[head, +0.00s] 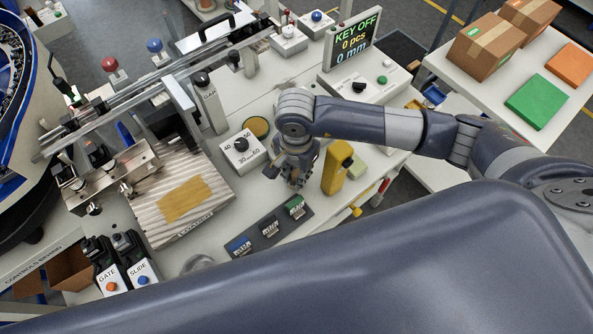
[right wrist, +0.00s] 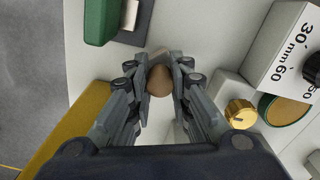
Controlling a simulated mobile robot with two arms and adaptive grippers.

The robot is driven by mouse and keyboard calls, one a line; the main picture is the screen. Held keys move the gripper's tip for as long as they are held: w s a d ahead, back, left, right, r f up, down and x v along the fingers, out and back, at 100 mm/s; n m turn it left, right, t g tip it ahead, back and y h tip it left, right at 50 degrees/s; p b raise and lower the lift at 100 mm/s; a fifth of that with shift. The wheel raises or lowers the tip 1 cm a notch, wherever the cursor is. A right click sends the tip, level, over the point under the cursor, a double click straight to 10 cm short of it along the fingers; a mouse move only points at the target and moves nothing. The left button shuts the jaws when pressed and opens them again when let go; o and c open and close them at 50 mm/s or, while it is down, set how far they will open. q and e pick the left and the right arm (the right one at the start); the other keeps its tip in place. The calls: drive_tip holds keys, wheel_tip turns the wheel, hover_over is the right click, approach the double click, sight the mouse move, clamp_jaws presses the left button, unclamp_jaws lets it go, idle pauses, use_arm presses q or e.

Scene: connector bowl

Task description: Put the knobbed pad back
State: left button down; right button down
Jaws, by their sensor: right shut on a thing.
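My right gripper (head: 297,178) is over the worktable, just behind the dark strip with blue, black and green pieces. In the right wrist view its two fingers (right wrist: 160,75) are closed on a rounded brown knob (right wrist: 159,80). The pad under this knob cannot be made out, and in the head view the fingers hide it. Whether it touches the table I cannot tell. My left gripper is not in view.
The dark strip (head: 268,235) lies in front of the gripper. A yellow post (head: 338,168) stands close on its right. A dial box (head: 242,153) and a round dark-rimmed disc (head: 257,127) are to its left. A ribbed plate (head: 155,219) lies further left.

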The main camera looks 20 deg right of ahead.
sight(296, 173)
drive_tip(key=shift+f, duration=0.15)
drive_tip(key=c, duration=1.5)
unclamp_jaws()
drive_tip(key=shift+o, duration=0.2)
drive_tip(key=shift+r, duration=0.3)
wheel_tip(296, 173, up, 12)
drive_tip(key=b, duration=0.2)
drive_tip(key=shift+s+f, duration=0.1)
drive_tip(key=shift+f, duration=0.1)
